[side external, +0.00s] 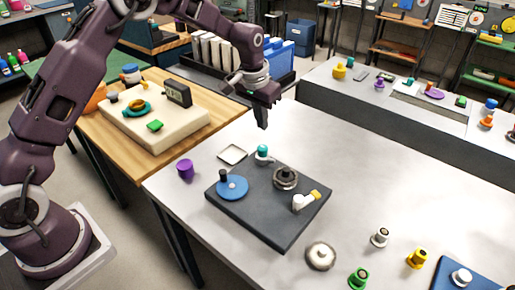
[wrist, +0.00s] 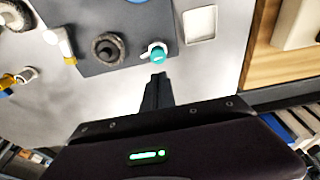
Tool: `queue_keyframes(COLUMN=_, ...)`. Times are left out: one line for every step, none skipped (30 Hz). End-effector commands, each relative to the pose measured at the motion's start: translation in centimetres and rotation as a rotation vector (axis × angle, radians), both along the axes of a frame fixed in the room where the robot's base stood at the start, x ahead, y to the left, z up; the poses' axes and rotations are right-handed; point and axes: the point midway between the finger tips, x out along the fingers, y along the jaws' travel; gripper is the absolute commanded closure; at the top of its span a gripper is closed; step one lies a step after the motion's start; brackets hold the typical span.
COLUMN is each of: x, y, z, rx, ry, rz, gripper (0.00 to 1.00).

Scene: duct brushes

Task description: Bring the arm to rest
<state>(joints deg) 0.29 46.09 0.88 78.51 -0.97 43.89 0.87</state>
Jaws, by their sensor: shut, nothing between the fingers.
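My gripper (side external: 262,120) is raised above the far edge of the grey-white table (side external: 365,178), pointing down. Its fingers are together with nothing between them. In the wrist view the shut fingers (wrist: 159,78) appear just below a teal-topped piece in the picture, apart from the table as far as the side view shows. The dark grey board (side external: 270,225) lies on the table below and in front of the gripper. On it are a blue disc (side external: 232,188) with a black knob, a dark round part (side external: 286,178), a white-and-yellow piece (side external: 304,202) and the teal-topped piece (side external: 263,152).
A small white tray (side external: 232,154) and a purple cup (side external: 185,169) stand beside the board. Several small parts, including a silver disc (side external: 321,255) and a green one (side external: 359,279), stand at the near right. A wooden bench with a cream block (side external: 165,138) is at left.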

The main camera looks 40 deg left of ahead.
Motion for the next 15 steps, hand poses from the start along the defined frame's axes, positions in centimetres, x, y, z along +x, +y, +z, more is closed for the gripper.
queue_keyframes(x=-0.5, y=0.0, z=1.7, rx=-0.001, ry=-0.014, rz=0.0, gripper=1.0)
queue_keyframes(x=-1.2, y=0.0, z=3.2, rx=-0.001, ry=-0.025, rz=0.001, gripper=1.0)
queue_keyframes(x=-2.6, y=0.0, z=5.7, rx=-0.002, ry=-0.042, rz=0.001, gripper=1.0)
queue_keyframes(x=-4.0, y=-0.1, z=7.8, rx=-0.002, ry=-0.057, rz=0.001, gripper=1.0)
queue_keyframes(x=-5.7, y=-0.1, z=9.8, rx=-0.003, ry=-0.07, rz=0.001, gripper=1.0)
queue_keyframes(x=-8.2, y=-0.1, z=12.4, rx=-0.004, ry=-0.09, rz=0.001, gripper=1.0)
queue_keyframes(x=-10.2, y=-0.1, z=14.1, rx=-0.004, ry=-0.105, rz=0.001, gripper=1.0)
queue_keyframes(x=-12.3, y=-0.1, z=15.6, rx=-0.004, ry=-0.121, rz=0.001, gripper=1.0)
queue_keyframes(x=-15.2, y=-0.1, z=17.3, rx=-0.005, ry=-0.139, rz=0.001, gripper=1.0)
queue_keyframes(x=-17.5, y=-0.1, z=18.3, rx=-0.005, ry=-0.155, rz=0.001, gripper=1.0)
queue_keyframes(x=-19.7, y=-0.2, z=19.1, rx=-0.005, ry=-0.17, rz=0.001, gripper=1.0)
queue_keyframes(x=-22.7, y=-0.2, z=19.8, rx=-0.005, ry=-0.19, rz=0.0, gripper=1.0)
queue_keyframes(x=-24.9, y=-0.2, z=20.1, rx=-0.005, ry=-0.203, rz=0.0, gripper=1.0)
queue_keyframes(x=-27.0, y=-0.2, z=20.1, rx=-0.004, ry=-0.217, rz=0.0, gripper=1.0)
queue_keyframes(x=-29.5, y=-0.2, z=20.0, rx=-0.004, ry=-0.234, rz=0.0, gripper=1.0)
